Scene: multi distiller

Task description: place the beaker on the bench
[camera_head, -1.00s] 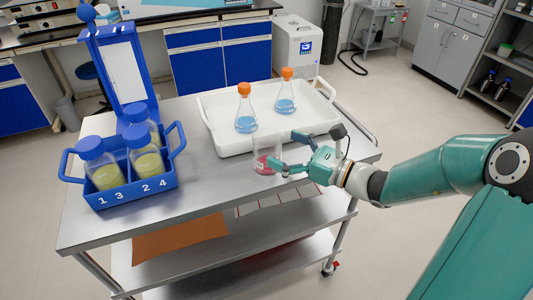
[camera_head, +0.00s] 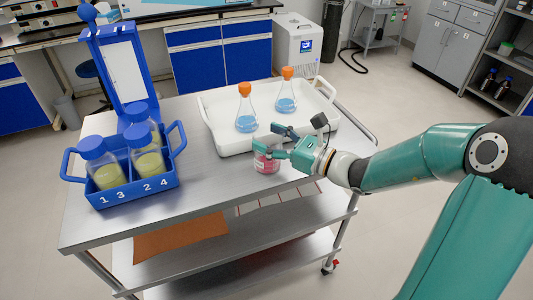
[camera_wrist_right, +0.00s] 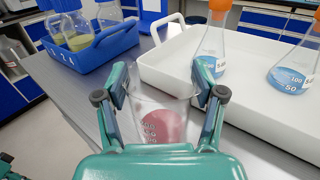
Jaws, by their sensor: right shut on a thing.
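The beaker (camera_head: 266,163) is clear glass with a pink-red liquid low inside. It is upright at the front edge of the white tray, over the steel cart top. I cannot tell whether its base touches the cart top. My right gripper (camera_head: 268,143) comes in from the right and is shut on the beaker, with a finger on each side of it. In the right wrist view the beaker (camera_wrist_right: 160,125) shows between the two fingers (camera_wrist_right: 163,92), with white markings on its wall. The bench (camera_head: 218,80) with blue cabinets stands at the back. My left gripper is not in view.
The white tray (camera_head: 222,145) holds two flasks (camera_head: 246,115) with orange stoppers and blue liquid. A blue rack (camera_head: 140,193) with blue-capped bottles stands on the left of the cart top (camera_head: 215,190). The cart top's front middle is clear.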

